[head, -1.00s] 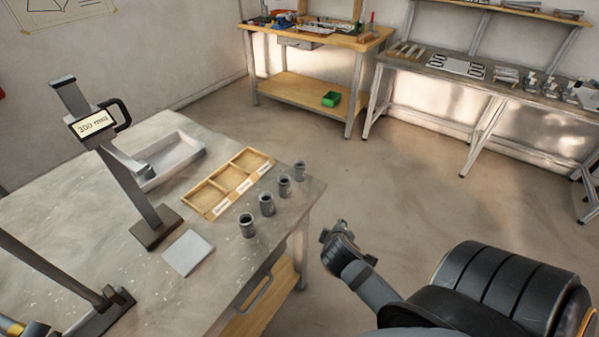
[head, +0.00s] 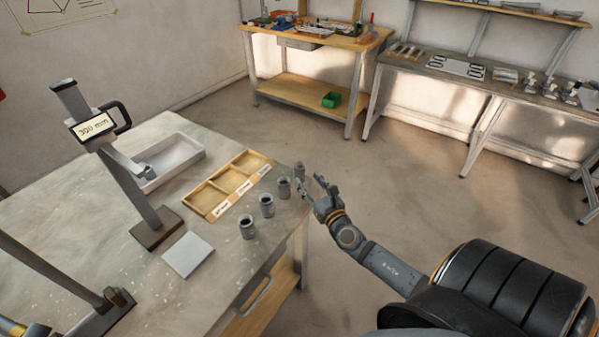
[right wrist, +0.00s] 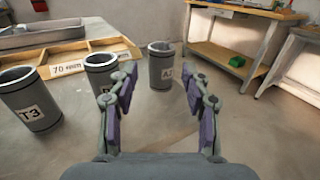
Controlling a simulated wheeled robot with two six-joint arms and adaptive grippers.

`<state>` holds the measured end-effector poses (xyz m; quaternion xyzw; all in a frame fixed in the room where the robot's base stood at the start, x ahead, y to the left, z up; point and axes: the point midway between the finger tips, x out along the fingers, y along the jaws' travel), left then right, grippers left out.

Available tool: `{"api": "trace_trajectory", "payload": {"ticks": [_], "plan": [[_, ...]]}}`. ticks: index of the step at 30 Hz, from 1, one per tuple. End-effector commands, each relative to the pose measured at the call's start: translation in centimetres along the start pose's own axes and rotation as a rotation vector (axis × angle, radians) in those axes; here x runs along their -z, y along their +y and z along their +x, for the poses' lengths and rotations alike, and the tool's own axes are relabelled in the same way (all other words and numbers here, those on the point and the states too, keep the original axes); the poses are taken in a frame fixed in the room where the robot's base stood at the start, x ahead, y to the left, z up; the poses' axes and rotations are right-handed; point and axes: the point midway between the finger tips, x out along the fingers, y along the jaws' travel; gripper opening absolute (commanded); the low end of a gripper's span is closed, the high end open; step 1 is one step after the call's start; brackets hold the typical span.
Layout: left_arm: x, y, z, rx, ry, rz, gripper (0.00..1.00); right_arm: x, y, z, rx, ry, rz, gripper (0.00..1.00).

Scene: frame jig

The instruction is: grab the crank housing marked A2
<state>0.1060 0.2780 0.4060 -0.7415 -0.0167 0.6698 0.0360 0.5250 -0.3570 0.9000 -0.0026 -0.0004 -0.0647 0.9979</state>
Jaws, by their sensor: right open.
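The crank housing marked A2 (right wrist: 162,66) is a grey open-topped cylinder with a white label. In the right wrist view it stands upright ahead, seen between the fingers. In the head view it appears to be the farthest housing (head: 299,171) of the row at the table's right edge. My right gripper (head: 313,187) is open and empty beside the far end of that row; its two fingers (right wrist: 160,88) also show in the right wrist view. The housing marked T3 (right wrist: 30,100) stands at the left. Another housing (right wrist: 100,72) is partly covered by the left finger. My left gripper is not in view.
A wooden divided tray (head: 213,197) with labels lies behind the housings. A height gauge (head: 128,190), a grey bin (head: 190,152) and a pale plate (head: 187,254) are also on the table (head: 90,200). Floor is clear to the right; benches stand at the back.

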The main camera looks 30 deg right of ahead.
Motion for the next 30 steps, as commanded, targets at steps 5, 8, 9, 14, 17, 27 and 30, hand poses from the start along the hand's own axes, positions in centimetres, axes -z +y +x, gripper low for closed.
{"api": "trace_trajectory", "payload": {"ticks": [5, 8, 9, 14, 17, 27, 30], "plan": [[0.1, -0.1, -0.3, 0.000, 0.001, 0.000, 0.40, -0.1, 0.0, 2.1, 0.002, -0.001, 0.003, 0.48], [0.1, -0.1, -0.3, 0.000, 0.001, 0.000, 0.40, 0.0, 0.0, 2.2, 0.002, 0.000, 0.004, 0.48], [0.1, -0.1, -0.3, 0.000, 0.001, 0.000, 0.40, 0.0, -0.1, 2.4, 0.002, 0.000, 0.004, 0.48], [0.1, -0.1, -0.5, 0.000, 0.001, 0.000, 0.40, -0.1, -0.2, 5.0, 0.003, -0.002, 0.005, 0.48], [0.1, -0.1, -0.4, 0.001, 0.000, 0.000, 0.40, 0.0, -0.2, 6.5, 0.003, -0.002, 0.005, 0.48], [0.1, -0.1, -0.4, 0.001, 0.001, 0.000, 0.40, 0.1, -0.2, 7.3, 0.002, 0.000, 0.005, 0.44], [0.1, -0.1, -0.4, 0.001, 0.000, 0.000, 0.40, 0.0, -0.2, 7.3, 0.002, 0.000, 0.005, 0.31]]}}
